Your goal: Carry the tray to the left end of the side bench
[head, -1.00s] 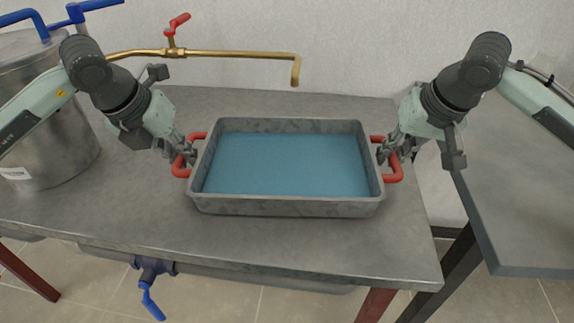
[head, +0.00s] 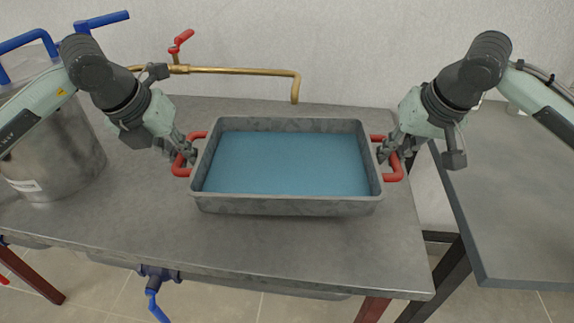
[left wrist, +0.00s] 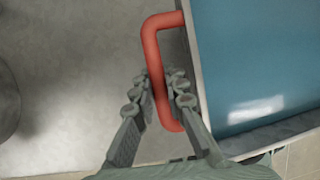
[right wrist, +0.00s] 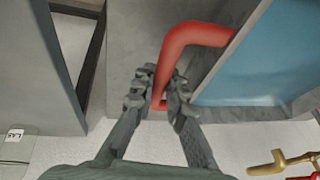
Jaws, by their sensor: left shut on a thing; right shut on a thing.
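The tray (head: 290,207) is a grey metal pan with a blue inside and a red handle at each end. In the head view it is in the middle, over the near bench, and looks level. My left gripper (head: 185,158) is shut on the tray's left red handle (left wrist: 153,50). My right gripper (head: 388,158) is shut on the right red handle (right wrist: 190,35). I cannot tell for sure whether the tray's underside touches the bench. The side bench (head: 515,200) is the grey top at the right, and my right arm covers part of it.
The near bench (head: 110,225) has a steel pot (head: 50,150) with blue handles at its left. A brass pipe (head: 235,71) with a red tap (head: 181,40) runs along the wall behind. A gap separates the two benches. A blue valve (head: 155,285) hangs below the front edge.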

